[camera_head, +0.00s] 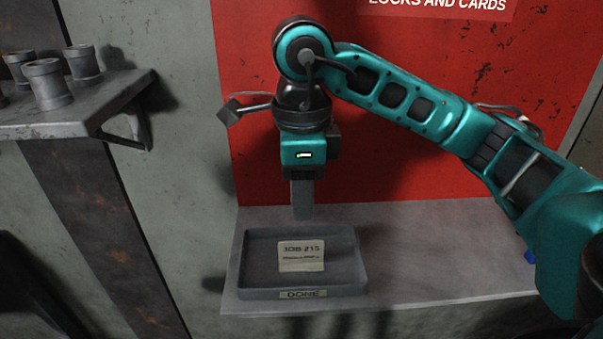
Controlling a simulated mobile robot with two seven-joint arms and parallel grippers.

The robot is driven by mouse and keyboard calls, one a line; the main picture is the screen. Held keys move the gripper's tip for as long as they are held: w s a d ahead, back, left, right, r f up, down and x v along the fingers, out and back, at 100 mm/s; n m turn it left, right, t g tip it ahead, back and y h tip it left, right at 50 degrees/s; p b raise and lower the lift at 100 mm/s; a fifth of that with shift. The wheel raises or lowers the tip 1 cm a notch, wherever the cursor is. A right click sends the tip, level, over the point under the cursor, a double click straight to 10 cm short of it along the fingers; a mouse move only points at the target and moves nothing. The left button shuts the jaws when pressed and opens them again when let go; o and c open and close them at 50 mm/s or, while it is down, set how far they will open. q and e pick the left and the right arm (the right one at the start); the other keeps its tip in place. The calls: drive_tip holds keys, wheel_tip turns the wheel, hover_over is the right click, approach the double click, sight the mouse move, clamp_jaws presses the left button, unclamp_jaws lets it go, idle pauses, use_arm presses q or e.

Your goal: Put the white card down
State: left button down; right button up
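The white card (301,256), printed "JOB 215", is inside a shallow grey tray (262,293) labelled "DONE" on its front. It shows its printed face to me, near the middle of the tray. My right gripper (303,216) points straight down above the tray's back edge in the picture, and a gap shows between its tip and the card. Its fingers overlap into one grey slab, so I cannot tell whether they are open or shut. My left gripper is not in view.
The tray sits on a grey shelf (420,270) before a red panel (400,160) with a "LOCKS AND CARDS" sign (437,6). Bare shelf lies to the tray's right. A small blue object (529,257) shows partly behind my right arm. Several grey cylinders (48,84) stand on another shelf (110,103) at left.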

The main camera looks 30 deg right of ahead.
drive_tip(key=shift+r, duration=0.95)
